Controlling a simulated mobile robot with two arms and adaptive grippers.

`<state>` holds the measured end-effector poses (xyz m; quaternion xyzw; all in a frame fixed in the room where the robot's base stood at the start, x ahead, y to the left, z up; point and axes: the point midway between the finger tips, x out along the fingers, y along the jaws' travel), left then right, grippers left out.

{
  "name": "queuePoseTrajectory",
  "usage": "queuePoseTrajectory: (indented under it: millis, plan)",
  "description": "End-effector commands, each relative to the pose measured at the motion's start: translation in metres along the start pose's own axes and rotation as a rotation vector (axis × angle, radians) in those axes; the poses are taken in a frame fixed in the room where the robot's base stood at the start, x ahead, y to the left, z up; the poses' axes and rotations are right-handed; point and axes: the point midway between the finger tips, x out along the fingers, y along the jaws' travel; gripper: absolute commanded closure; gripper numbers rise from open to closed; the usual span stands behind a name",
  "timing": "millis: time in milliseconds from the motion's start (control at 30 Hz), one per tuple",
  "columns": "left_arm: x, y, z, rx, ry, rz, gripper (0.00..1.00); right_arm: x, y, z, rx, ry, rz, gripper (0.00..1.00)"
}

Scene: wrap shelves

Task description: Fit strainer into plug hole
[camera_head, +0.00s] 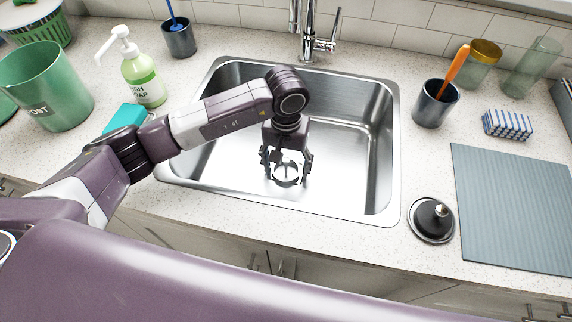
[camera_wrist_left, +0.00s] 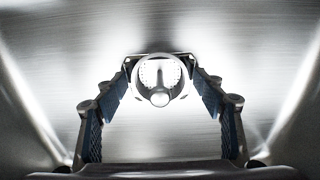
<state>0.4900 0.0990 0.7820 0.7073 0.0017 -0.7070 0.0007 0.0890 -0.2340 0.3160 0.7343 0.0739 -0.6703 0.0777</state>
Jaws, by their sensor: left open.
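The strainer (camera_wrist_left: 158,76) is a small round metal piece with a perforated face and a rounded knob, seen in the middle of the left wrist view. In the head view it shows as a small ring (camera_head: 286,173) low in the steel sink (camera_head: 350,160), at the plug hole. Whether it sits fully flush in the hole cannot be told. My left gripper (camera_head: 285,179) points down into the sink. Its two fingers are open, one on each side of the strainer, with no clear grip on it. My right gripper is not in view.
The faucet (camera_head: 308,42) stands behind. A soap bottle (camera_head: 143,76), teal sponge (camera_head: 124,118) and green bin (camera_head: 45,88) are left. A dark cup (camera_head: 435,105) and grey mat (camera_head: 515,205) are right.

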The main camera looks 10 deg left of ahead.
Motion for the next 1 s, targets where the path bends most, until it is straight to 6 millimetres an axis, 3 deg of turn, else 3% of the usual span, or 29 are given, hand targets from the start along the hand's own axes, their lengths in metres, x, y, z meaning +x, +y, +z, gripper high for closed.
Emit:
queuePoseTrajectory:
  millis: [200, 700, 1000]
  plan:
    - [-0.012, 0.000, -0.002, 0.001, 0.004, 0.001, 0.37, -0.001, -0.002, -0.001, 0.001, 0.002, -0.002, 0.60]
    - [-0.110, 0.000, -0.001, 0.000, 0.003, 0.000, 0.37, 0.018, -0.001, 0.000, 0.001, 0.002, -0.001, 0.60]
    - [-0.123, 0.000, 0.000, 0.000, 0.000, 0.000, 0.37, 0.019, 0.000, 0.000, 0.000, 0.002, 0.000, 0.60]
